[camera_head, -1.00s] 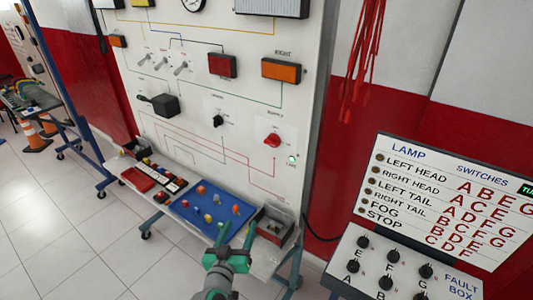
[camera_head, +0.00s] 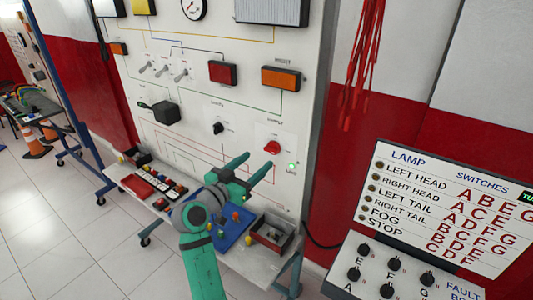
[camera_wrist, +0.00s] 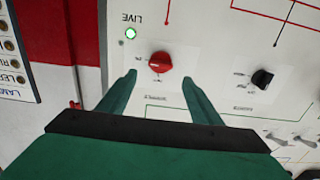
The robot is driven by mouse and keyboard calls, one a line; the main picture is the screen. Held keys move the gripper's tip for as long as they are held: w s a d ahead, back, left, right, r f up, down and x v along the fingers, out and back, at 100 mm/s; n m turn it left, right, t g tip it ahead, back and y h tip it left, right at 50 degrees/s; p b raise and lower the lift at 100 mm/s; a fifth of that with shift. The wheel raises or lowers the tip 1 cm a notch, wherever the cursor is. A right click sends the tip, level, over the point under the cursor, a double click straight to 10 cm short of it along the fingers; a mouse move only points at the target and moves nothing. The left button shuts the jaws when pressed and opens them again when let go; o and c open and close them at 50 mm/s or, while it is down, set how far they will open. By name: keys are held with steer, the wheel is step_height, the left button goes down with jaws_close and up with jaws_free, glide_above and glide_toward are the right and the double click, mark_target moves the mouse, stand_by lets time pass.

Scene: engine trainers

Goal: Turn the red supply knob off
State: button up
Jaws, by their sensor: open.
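The red supply knob (camera_head: 272,147) is on a white plate low on the right of the upright trainer board. It also shows in the wrist view (camera_wrist: 160,62), beyond and between my fingertips. A green LIVE light (camera_head: 292,167) glows beside it; in the wrist view the light (camera_wrist: 130,33) is lit too. My gripper (camera_head: 258,165) is open and empty, below and left of the knob in the head view. In the wrist view its fingers (camera_wrist: 160,75) point at the board on either side of the knob; I cannot tell whether they touch anything.
A black knob (camera_head: 217,128) sits left of the red one. A shelf (camera_head: 262,262) below holds a blue mat (camera_head: 236,240) with small parts and a grey bin (camera_head: 271,234). The fault box (camera_head: 400,270) stands at the right.

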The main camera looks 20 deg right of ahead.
mark_target(269, 150)
steer(key=x, duration=0.7)
steer(key=c, duration=1.1)
